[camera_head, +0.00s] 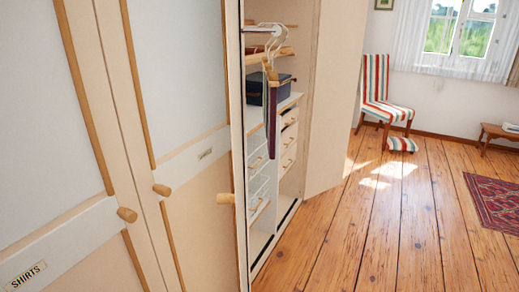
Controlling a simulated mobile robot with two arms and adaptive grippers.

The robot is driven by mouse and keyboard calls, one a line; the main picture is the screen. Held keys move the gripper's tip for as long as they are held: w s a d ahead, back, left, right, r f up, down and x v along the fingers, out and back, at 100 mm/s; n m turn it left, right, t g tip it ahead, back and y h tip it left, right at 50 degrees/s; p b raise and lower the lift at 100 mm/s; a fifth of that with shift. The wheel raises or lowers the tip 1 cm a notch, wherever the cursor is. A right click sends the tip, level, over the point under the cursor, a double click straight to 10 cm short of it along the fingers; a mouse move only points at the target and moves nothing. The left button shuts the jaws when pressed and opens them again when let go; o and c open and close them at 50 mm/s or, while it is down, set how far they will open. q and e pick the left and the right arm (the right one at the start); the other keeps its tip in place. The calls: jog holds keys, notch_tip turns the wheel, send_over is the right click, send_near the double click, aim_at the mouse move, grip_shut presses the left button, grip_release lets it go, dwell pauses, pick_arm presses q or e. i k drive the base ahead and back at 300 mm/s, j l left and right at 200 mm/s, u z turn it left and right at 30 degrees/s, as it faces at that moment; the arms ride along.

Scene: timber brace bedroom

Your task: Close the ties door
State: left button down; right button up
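A tall pale wooden wardrobe shows its open bay in the head view. A pale door panel (337,95) stands swung out at the right side of this bay. I see no label on it, so I cannot tell for certain that it is the ties door. Inside the bay, a dark red tie-like strip (272,120) hangs from a wooden hanger. A dark box (256,90) sits on a shelf, with drawers (289,140) and wire baskets (258,170) below. Neither of my grippers is in view.
Closed doors with wooden knobs (127,215) fill the left; one label (28,275) reads SHIRTS. A striped chair (386,90), a low wooden bench (497,133) and a red rug (500,200) stand to the right. The plank floor (390,235) before the bay is clear.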

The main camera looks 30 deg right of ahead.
aim_at(236, 30)
jog(key=i+j+z, duration=0.1)
jog(key=j+z, duration=0.4)
jog(key=i+j+z, duration=0.1)
jog(key=j+z, duration=0.25)
jog(key=z, duration=0.15)
jog(key=j+z, duration=0.45)
jog(key=l+u, duration=0.1)
jog(key=l, duration=0.15)
